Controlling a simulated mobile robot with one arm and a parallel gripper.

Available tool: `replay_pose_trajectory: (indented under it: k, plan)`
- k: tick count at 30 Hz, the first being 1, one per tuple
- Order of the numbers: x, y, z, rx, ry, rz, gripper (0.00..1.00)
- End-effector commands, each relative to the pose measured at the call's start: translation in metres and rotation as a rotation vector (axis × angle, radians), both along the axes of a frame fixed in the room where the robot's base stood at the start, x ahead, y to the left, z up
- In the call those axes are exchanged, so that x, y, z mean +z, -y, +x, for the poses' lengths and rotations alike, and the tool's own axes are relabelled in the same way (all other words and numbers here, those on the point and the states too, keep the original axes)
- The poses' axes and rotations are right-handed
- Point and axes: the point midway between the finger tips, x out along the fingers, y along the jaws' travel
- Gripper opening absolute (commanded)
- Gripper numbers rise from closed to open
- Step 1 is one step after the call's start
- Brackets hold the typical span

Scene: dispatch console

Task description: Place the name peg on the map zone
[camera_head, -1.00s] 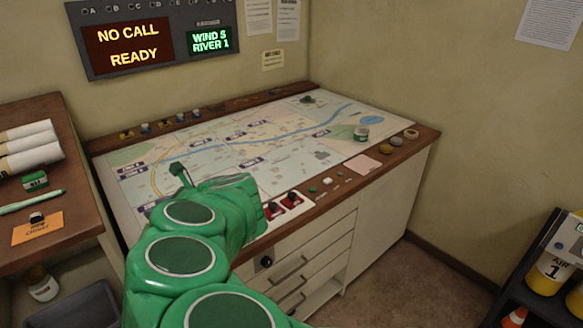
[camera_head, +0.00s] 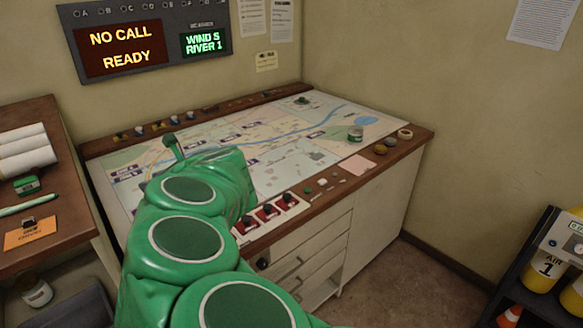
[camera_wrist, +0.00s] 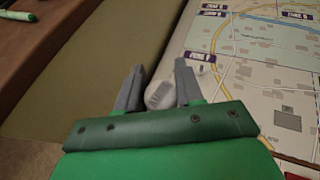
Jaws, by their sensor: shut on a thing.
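In the wrist view my gripper (camera_wrist: 158,85) is shut on a short pale, rounded piece with grey markings, the name peg (camera_wrist: 159,96). It sits between the two grey fingers, and its lower part is hidden by the gripper body. The gripper is over the left edge of the map, with an olive surface to its left. The printed map (camera_head: 290,180) lies on the console top, with purple zone labels, a blue river and a yellow road. Purple zone labels (camera_wrist: 199,56) also show just right of the fingers.
Red switches (camera_head: 267,213) line the console's front edge. Small pegs (camera_head: 139,130) line the back rail. A wooden shelf (camera_head: 75,218) with paper rolls (camera_head: 25,158) stands left. The map's middle and right look mostly clear.

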Motion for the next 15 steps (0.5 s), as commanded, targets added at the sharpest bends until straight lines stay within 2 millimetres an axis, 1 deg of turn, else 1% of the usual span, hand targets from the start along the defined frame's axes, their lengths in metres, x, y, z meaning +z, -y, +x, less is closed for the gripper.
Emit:
replay_pose_trajectory:
  k: [5,8,15]
  plan:
    - [-0.004,0.002,0.031,-0.105,-0.002,0.003,0.08]
    - [-0.007,0.007,0.055,-0.187,-0.005,0.001,0.08]
    - [-0.007,0.029,0.115,-0.401,-0.003,0.002,0.08]
